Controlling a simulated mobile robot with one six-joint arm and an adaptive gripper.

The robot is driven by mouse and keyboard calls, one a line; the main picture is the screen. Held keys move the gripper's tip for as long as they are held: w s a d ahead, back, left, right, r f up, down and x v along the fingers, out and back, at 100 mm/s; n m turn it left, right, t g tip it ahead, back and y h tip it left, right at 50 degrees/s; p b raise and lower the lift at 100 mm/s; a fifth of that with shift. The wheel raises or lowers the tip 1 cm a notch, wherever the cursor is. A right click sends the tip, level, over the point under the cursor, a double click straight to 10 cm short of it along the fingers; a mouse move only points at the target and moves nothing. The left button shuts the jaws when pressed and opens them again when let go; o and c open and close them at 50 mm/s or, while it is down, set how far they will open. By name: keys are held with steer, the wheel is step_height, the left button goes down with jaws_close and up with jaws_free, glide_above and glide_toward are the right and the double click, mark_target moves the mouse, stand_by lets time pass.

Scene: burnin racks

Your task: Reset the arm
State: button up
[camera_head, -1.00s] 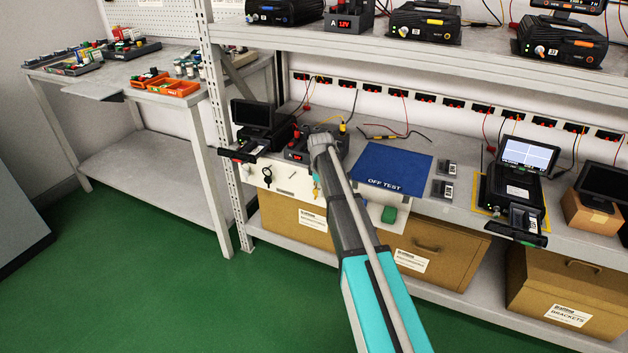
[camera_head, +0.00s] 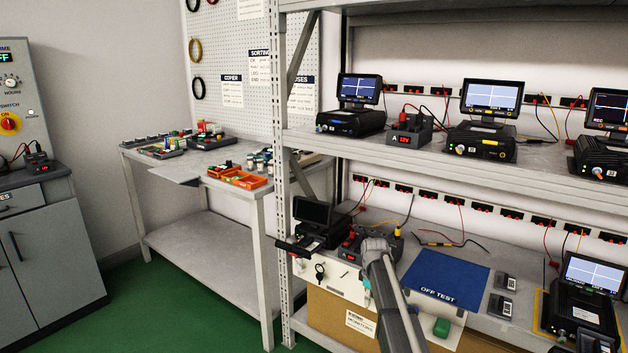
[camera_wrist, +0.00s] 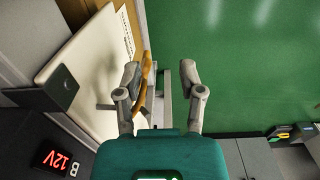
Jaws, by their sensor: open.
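My arm (camera_head: 395,305) reaches up to the lower shelf of the rack in the head view. Its end is in front of a power block with red lights (camera_head: 352,243), and the fingers are hidden there. In the wrist view my gripper (camera_wrist: 160,76) shows with its two fingers apart. An orange-yellow piece (camera_wrist: 145,73) appears beside the left finger; I cannot tell whether they touch. A white panel (camera_wrist: 95,80) lies to the left, and a block marked B 12V (camera_wrist: 55,160) sits at the lower left.
A blue OFF TEST mat (camera_head: 447,278) lies right of my arm, with small dark modules (camera_head: 502,305) beside it. A dark monitor unit (camera_head: 318,220) stands to the left. Devices line the upper shelf (camera_head: 540,155). A side table (camera_head: 215,160) holds orange trays. Green floor (camera_head: 130,290) is open at left.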

steer(key=s+a+m, duration=0.1)
steer(key=s+m, duration=1)
steer(key=s, duration=2)
step_height(320, 180, up, 31)
steer(key=p, duration=3)
steer(key=shift+w+a+p, duration=0.15)
steer(key=shift+w+p, duration=0.1)
steer(key=shift+p, duration=0.05)
steer(key=shift+f, duration=0.1)
